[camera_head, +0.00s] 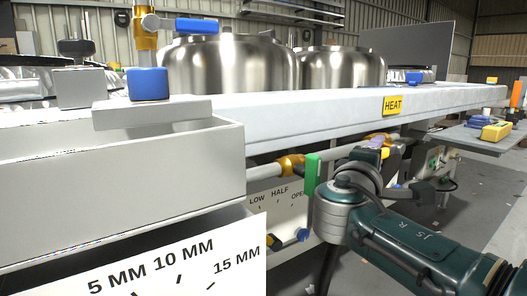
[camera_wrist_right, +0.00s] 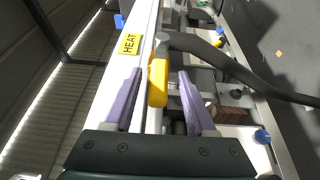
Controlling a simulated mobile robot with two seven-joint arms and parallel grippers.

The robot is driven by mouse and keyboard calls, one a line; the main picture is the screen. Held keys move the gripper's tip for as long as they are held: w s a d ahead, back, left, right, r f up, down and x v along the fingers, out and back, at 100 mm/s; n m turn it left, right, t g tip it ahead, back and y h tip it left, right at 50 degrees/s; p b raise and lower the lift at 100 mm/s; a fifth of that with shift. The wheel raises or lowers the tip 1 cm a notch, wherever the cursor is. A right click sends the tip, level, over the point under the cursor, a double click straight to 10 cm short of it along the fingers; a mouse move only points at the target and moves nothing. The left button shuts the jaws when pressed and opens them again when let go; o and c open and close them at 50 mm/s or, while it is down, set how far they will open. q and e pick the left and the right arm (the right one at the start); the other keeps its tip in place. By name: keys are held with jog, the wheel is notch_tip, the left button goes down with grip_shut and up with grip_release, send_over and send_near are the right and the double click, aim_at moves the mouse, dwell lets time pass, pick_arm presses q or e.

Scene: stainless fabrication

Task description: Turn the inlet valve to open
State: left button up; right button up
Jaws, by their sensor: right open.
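My right gripper (camera_wrist_right: 157,100) is open in the right wrist view. Its two purple fingers stand on either side of a yellow bar-shaped part (camera_wrist_right: 158,82), which lies closer to the left finger; I cannot tell whether they touch. In the head view my right gripper (camera_head: 376,146) is partly hidden by its own wrist, beside a brass-yellow fitting (camera_head: 378,137) on the pipe under the bench edge. A white plate (camera_head: 268,205) marked LOW, HALF and OPEN sits below the pipe, near a green upright piece (camera_head: 311,176). No label names the inlet valve. My left gripper is out of view.
The white bench beam with a yellow HEAT sign (camera_head: 393,105) runs above the pipe. Steel vessels (camera_head: 228,64) stand behind it. A plate marked 5, 10 and 15 MM (camera_head: 165,262) is at front left.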

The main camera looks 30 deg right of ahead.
jog(key=shift+s+a+r, duration=0.1)
jog(key=shift+a, duration=0.2)
jog(key=p+v, duration=0.2)
jog(key=v, duration=0.7)
jog(key=shift+p, duration=0.35)
jog(key=shift+s+a, duration=0.1)
